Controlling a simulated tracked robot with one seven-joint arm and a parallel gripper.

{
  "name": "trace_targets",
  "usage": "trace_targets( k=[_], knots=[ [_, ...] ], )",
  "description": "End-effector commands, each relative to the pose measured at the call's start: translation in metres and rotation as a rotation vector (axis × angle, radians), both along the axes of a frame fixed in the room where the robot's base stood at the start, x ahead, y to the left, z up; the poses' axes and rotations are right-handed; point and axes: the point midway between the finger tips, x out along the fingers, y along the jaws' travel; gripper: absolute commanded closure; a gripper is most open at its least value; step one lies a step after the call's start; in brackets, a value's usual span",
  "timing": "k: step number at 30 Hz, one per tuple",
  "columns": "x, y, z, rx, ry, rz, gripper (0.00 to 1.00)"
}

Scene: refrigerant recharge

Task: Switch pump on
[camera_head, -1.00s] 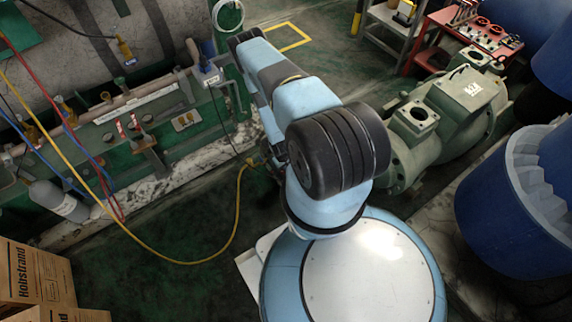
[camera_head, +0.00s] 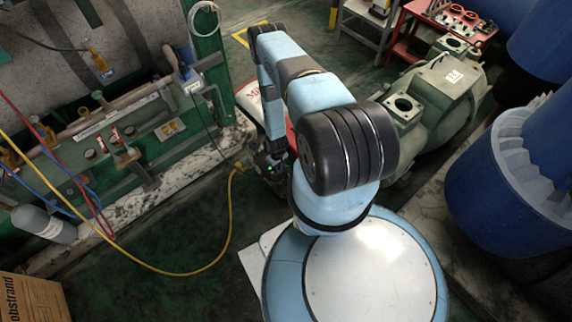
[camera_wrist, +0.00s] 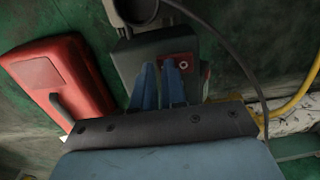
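The pump shows in the wrist view as a grey box with a red body (camera_wrist: 62,80) with a dark handle at the left. A small red panel (camera_wrist: 184,63) with a pale round mark, which may be the switch, is on the grey box. In the head view the red and white pump (camera_head: 248,100) is partly hidden behind my arm. My gripper (camera_wrist: 160,64) has its blue fingers close together, with a narrow dark gap and nothing seen between them. The fingertips overlap the grey box just left of the round mark; contact cannot be told. The switch's position cannot be made out.
A dark cable (camera_wrist: 235,65) arcs over the right of the wrist view. A yellow hose (camera_head: 229,215) curves across the green floor. Pipework and a green frame (camera_head: 150,165) stand left, a green compressor (camera_head: 440,100) and blue barrels (camera_head: 510,190) right.

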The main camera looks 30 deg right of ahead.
Motion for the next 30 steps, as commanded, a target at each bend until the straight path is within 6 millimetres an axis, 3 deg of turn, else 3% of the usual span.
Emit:
trace_targets(
  k=[4,19,30],
  knots=[
    [-0.001,0.013,-0.007,0.022,0.001,0.024,1.00],
    [0.001,0.015,-0.008,0.026,-0.001,0.024,1.00],
    [-0.001,0.031,-0.006,0.030,-0.002,0.025,1.00]
  ],
)
